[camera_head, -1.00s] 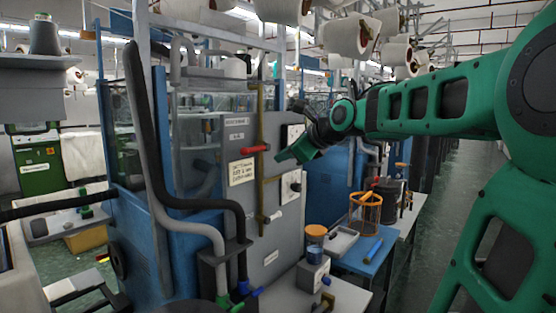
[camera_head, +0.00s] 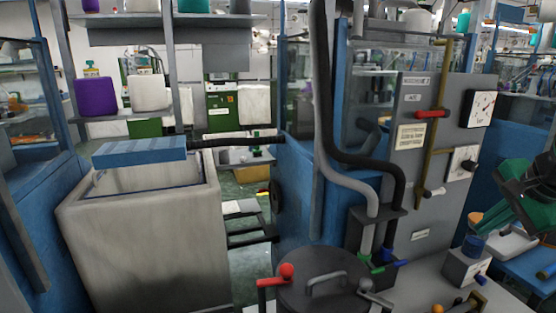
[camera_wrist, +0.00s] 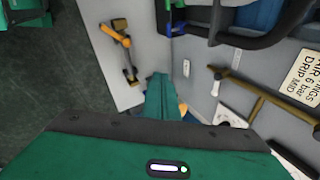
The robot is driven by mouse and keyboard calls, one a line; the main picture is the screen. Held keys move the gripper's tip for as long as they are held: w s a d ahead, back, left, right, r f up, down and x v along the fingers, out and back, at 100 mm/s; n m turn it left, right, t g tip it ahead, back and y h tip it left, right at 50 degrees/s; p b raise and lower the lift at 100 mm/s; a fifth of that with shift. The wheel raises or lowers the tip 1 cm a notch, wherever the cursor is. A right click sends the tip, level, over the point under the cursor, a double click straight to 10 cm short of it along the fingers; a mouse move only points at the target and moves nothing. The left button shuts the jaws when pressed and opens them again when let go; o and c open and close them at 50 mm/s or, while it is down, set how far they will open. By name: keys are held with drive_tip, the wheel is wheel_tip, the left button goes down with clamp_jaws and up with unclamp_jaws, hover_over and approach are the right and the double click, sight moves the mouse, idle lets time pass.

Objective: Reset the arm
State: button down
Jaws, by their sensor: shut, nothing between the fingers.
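My gripper (camera_head: 488,226) shows at the right edge of the head view, green, pointing down and left in front of the grey panel's right side. The rest of my arm is cut off by the frame. In the wrist view my gripper's green fingers (camera_wrist: 160,88) are together at the middle, with nothing between them. They appear clear of the surfaces behind them.
The grey panel (camera_head: 408,190) carries a red-handled valve (camera_head: 430,114) and gauges. A dark lidded pot (camera_head: 322,285) stands in front. A large pale bin (camera_head: 145,235) stands left. A blue tray table (camera_head: 535,268) is below my gripper. Floor shows between bin and blue frame.

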drive_tip(key=s+a+f+n+g, duration=0.2)
drive_tip(key=s+f+n, duration=0.3)
drive_tip(key=s, duration=0.4)
drive_tip(key=s+a+f+n+g, duration=0.1)
drive_tip(key=s+f+n+g, duration=0.3)
drive_tip(key=s, duration=0.6)
drive_tip(key=shift+a+f+n+y, duration=0.35)
drive_tip(key=shift+f+n, duration=0.55)
drive_tip(key=shift+n, duration=0.2)
